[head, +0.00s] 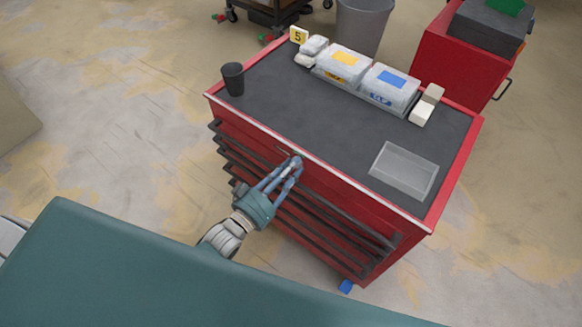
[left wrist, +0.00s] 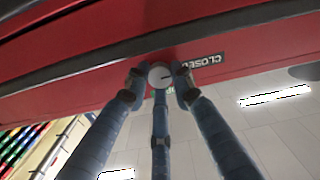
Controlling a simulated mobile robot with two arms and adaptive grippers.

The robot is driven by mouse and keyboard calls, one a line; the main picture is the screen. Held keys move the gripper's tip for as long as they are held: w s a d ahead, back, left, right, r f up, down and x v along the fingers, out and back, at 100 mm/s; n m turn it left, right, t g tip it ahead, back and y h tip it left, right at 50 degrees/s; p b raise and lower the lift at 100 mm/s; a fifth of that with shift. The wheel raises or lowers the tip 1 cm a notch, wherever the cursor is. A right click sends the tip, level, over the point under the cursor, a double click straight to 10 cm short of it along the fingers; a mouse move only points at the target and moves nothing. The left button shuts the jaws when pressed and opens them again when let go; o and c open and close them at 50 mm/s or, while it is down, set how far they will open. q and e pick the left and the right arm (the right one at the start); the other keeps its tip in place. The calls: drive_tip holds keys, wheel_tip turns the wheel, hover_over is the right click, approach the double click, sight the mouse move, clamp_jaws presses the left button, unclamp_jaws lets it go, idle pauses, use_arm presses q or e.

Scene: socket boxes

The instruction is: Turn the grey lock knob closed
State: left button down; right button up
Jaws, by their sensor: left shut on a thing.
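The grey lock knob (left wrist: 159,74) is round, with a dark pointer mark towards the picture's right, roughly the side of the CLOSED label (left wrist: 203,61). It sits on the front of the red tool cabinet (head: 325,178), near the top edge. My left gripper (head: 290,166) is at that front. In the left wrist view its three blue fingers (left wrist: 160,82) are shut around the knob. A small green patch shows behind the fingers, mostly hidden. In the head view the fingers largely hide the knob. My right gripper is not in view.
Dark drawer handles (head: 330,225) run below the gripper. The middle of the top is clear. A grey bin (head: 362,25) stands behind.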

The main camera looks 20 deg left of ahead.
use_arm(q)
drive_tip(key=c, duration=1.5)
unclamp_jaws()
drive_tip(key=shift+o, duration=0.2)
drive_tip(key=shift+s, duration=0.15)
drive_tip(key=v, duration=1.1)
drive_tip(key=shift+s+a, duration=0.15)
drive_tip(key=shift+s, duration=0.2)
